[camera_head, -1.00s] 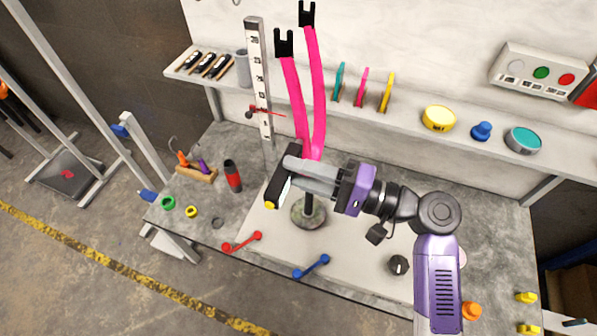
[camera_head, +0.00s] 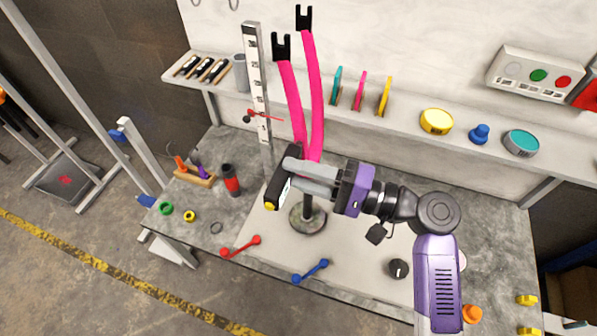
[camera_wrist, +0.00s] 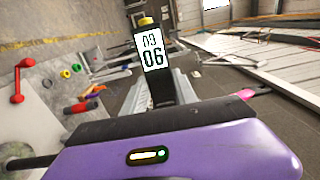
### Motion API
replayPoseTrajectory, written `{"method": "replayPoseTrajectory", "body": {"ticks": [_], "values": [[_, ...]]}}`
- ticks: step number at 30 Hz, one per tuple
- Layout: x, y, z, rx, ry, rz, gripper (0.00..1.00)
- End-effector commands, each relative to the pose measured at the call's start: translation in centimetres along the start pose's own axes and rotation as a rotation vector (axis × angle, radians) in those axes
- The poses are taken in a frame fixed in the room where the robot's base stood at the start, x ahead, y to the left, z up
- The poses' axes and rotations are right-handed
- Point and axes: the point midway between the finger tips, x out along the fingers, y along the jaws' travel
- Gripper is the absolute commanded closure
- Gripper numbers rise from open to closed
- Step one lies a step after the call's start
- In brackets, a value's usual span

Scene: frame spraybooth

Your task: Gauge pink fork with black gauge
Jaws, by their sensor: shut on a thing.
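The pink fork (camera_head: 291,98) stands upright in a clamp stand (camera_head: 308,218) on the bench, its two long pink legs ending in black dropouts at the top. My gripper (camera_head: 294,172) is shut on the black gauge (camera_head: 274,190), which has a white display and a yellow button. The gauge is at the lower part of the fork, overlapping it in the head view; whether they touch is unclear. In the wrist view the gauge (camera_wrist: 152,57) shows its lit display with dark digits, and a bit of pink shows at the right (camera_wrist: 262,91).
A ruler post (camera_head: 257,85) with a red pointer stands left of the fork. Red (camera_head: 240,247) and blue (camera_head: 311,271) wrench-like tools lie at the bench front. A dark knob (camera_head: 398,268) sits right. The shelf (camera_head: 410,131) behind holds coloured discs and pots.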

Motion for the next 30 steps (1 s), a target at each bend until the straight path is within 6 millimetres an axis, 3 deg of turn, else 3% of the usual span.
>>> {"method": "replayPoseTrajectory", "body": {"ticks": [15, 30], "values": [[0.0, -0.1, 0.1, -0.001, 0.001, -0.001, 1.0], [0.0, -0.1, 3.6, 0.001, 0.0, 0.0, 1.0]]}}
